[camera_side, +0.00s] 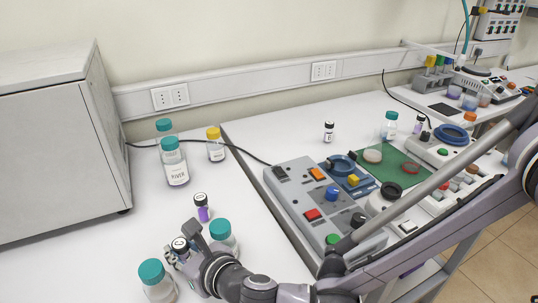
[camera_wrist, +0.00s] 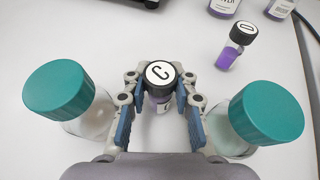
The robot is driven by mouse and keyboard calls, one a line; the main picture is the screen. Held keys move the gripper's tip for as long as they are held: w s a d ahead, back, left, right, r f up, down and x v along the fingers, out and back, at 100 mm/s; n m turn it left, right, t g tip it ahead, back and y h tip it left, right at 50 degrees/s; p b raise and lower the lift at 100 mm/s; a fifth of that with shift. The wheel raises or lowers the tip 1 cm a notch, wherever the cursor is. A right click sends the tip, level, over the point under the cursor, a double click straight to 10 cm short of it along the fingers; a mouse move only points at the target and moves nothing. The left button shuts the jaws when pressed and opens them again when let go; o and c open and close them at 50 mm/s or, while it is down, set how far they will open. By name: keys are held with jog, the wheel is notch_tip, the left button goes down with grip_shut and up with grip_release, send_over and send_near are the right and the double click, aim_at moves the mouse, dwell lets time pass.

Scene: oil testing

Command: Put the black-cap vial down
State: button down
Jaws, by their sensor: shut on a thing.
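My gripper (camera_wrist: 159,112) is shut on a black-cap vial (camera_wrist: 160,74) whose white top is marked with a letter that looks like C or G. The vial is upright between the blue finger pads. In the side view this held vial (camera_side: 181,244) shows at the lower left, between two teal-capped bottles. I cannot tell whether its base touches the table. Another black-cap vial with purple liquid (camera_wrist: 236,46) stands free at the upper right of the wrist view. It also shows in the side view (camera_side: 202,208), behind my gripper.
Teal-capped bottles stand close on both sides of my gripper, left (camera_wrist: 69,95) and right (camera_wrist: 258,118). More bottles (camera_side: 174,163) and a yellow-capped one (camera_side: 215,146) stand further back. A grey control panel (camera_side: 300,205) lies to the right. White table is clear ahead of the held vial.

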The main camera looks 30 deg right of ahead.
aim_at(185, 252)
jog(key=c, duration=1.1)
grip_release()
jog(key=shift+f, duration=0.1)
jog(key=shift+s+r, duration=0.2)
jog(key=shift+r, duration=0.05)
jog(key=v, duration=0.7)
